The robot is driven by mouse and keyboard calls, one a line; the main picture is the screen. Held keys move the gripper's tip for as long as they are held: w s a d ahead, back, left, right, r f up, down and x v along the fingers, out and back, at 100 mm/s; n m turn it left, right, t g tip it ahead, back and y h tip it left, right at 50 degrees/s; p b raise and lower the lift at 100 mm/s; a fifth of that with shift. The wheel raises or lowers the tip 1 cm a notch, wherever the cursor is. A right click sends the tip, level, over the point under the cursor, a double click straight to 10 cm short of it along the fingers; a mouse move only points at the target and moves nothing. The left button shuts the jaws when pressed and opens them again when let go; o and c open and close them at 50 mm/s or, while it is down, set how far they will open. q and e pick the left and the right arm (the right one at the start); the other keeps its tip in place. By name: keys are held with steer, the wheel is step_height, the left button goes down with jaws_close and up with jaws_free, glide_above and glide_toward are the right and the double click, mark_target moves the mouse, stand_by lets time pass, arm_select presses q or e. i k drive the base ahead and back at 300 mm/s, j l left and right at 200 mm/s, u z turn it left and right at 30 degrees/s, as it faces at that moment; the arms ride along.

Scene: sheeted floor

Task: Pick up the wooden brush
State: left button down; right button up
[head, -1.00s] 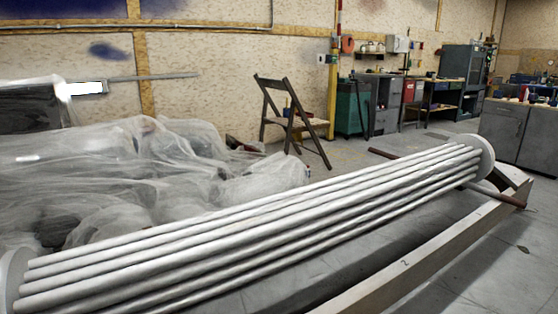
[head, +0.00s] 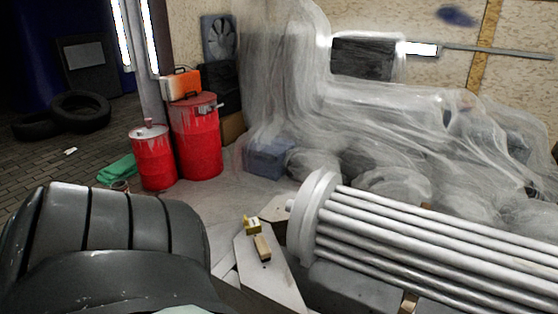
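A small wooden block-like piece (head: 262,247) lies on a pale narrow board (head: 270,280) in the lower middle of the head view. It looks like the wooden brush, but bristles cannot be made out at this size. A small yellow object (head: 252,225) sits just behind it on the same board. Neither of my grippers is in view, and nothing is seen touching the brush.
A bundle of grey rods with a round end plate (head: 314,215) lies right of the board. A large dark grey grooved shape (head: 110,235) fills the lower left. Red drums (head: 196,140), tyres (head: 80,112) and plastic-sheeted objects (head: 400,120) stand behind. Paved floor is open at left.

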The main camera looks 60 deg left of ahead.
mark_target(264, 251)
steer(key=u, duration=2)
